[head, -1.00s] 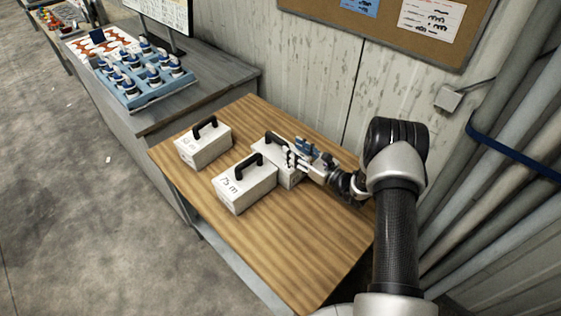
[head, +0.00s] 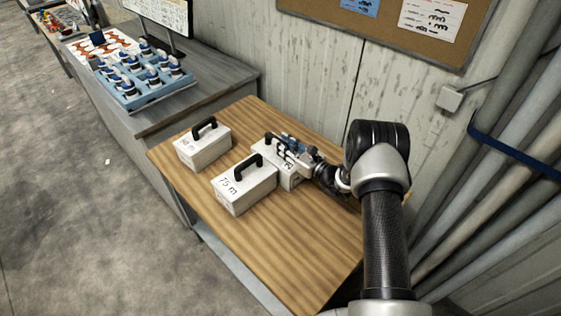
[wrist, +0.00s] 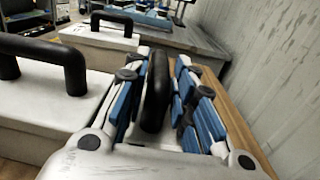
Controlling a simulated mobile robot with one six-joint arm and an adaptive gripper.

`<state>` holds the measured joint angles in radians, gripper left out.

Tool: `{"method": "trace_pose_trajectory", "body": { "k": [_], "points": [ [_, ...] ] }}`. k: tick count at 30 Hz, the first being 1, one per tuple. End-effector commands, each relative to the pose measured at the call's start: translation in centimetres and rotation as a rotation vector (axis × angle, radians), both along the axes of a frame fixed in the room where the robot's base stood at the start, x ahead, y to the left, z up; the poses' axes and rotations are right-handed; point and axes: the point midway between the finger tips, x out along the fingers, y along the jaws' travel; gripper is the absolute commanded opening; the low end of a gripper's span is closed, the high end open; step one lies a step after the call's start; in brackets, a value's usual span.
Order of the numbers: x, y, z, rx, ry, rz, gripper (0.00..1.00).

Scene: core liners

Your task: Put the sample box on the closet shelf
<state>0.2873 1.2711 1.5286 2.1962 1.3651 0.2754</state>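Three white sample boxes with black handles stand upright on the wooden table. The box by my gripper (head: 288,182) is nearest the wall, and my gripper and the front box partly hide it. My gripper (head: 290,148) is at its handle. In the wrist view my gripper's blue-padded fingers (wrist: 160,98) are spread on both sides of that black handle (wrist: 154,88), with gaps visible beside it. The front box marked "75 m" (head: 247,192) stands beside it; it also shows in the wrist view (wrist: 45,105). The third box (head: 205,152) stands further left.
The wooden table (head: 265,235) is clear towards its front right. A grey workbench (head: 215,85) with a blue tray of bottles (head: 150,92) and a monitor adjoins it. A wall (head: 310,75) runs behind, and pipes (head: 510,165) stand at right.

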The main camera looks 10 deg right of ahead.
Motion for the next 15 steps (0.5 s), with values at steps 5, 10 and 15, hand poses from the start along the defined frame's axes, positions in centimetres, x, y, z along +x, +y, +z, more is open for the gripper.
{"method": "trace_pose_trajectory", "body": {
  "k": [5, 10, 15],
  "points": [
    [-0.01, -0.01, -0.01, 0.0, 0.0, 0.0, 0.09],
    [-0.01, 0.0, -0.01, 0.0, 0.0, 0.0, 0.0],
    [-0.01, 0.0, -0.01, 0.0, 0.0, 0.0, 0.0]
  ]
}}
